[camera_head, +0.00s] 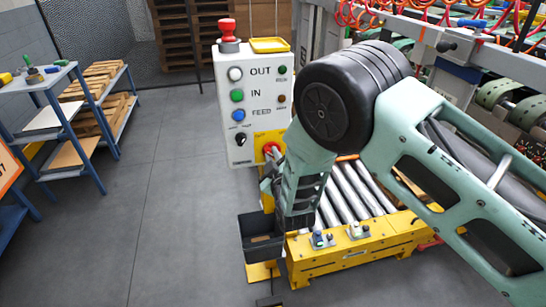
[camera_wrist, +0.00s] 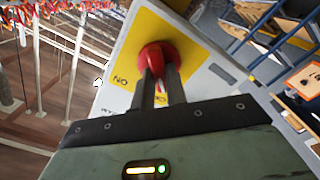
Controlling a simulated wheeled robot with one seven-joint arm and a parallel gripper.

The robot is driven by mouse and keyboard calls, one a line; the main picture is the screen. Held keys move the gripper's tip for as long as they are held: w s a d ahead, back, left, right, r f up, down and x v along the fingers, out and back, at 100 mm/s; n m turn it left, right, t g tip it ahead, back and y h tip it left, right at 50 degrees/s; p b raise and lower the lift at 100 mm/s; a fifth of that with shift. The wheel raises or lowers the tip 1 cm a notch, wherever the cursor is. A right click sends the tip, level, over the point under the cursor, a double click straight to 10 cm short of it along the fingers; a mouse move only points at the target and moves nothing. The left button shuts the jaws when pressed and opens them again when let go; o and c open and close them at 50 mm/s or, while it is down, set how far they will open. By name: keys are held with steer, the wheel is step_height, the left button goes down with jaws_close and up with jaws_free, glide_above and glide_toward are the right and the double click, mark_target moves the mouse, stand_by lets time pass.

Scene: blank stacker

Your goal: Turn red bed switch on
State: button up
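The red bed switch (camera_wrist: 157,53) is a round red knob on a yellow plate (camera_wrist: 130,73) of the control box, with the word ON beside it upside down in the wrist view. In the head view the switch (camera_head: 271,147) shows at the box's lower right, partly hidden by my arm. My gripper (camera_wrist: 161,75) is at the knob. Its two dark fingers are close together, with the red handle between them. The fingertips overlap the knob's lower part. In the head view my gripper (camera_head: 268,167) is mostly hidden behind my wrist.
The white control box (camera_head: 255,95) carries OUT, IN and FEED buttons, a black selector (camera_head: 240,139) and a red mushroom button (camera_head: 228,30). A roller conveyor (camera_head: 350,190) with a yellow frame (camera_head: 355,259) lies below my arm. A blue shelf (camera_head: 65,115) stands left; the grey floor between is clear.

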steer(key=shift+b, duration=0.35)
jaws_close()
steer(key=m+b, duration=1.8)
steer(key=b, duration=0.1)
steer(key=shift+d+f, duration=0.1)
steer(key=shift+d, duration=0.3)
steer(key=o, duration=0.7)
jaws_free()
steer(key=shift+o, duration=0.2)
steer(key=shift+w, duration=0.1)
